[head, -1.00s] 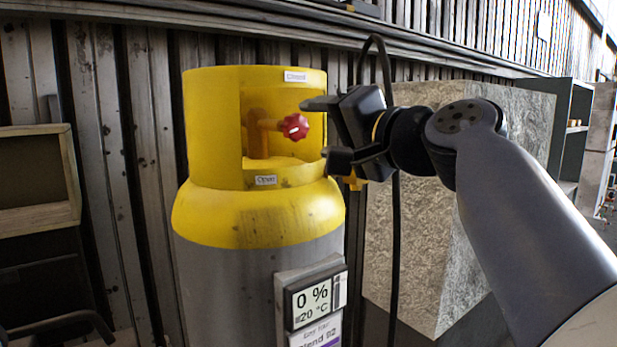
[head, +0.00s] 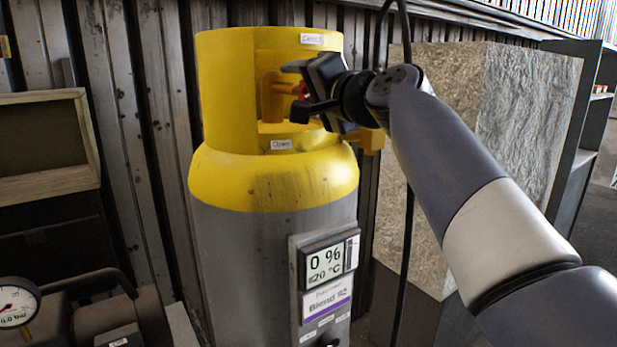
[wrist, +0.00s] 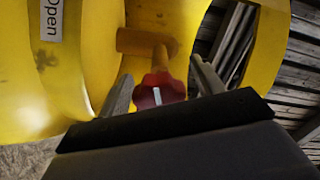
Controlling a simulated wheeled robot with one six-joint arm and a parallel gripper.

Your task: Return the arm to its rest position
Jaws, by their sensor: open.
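My gripper (head: 292,90) is open in front of the opening in the yellow collar of a gas cylinder (head: 270,185). In the wrist view, a red valve knob (wrist: 160,91) with a white mark lies between and beyond the two fingertips (wrist: 160,80). The fingers show spread apart with a gap on each side of the knob. In the head view, the knob is mostly hidden behind my gripper. My arm reaches in from the lower right.
A display (head: 331,262) reading 0 % and 20 °C is on the cylinder's front. A rough stone-like block (head: 480,130) stands close on the right, behind my arm. A black cable (head: 408,230) hangs beside the cylinder. A pressure gauge (head: 17,303) is at lower left.

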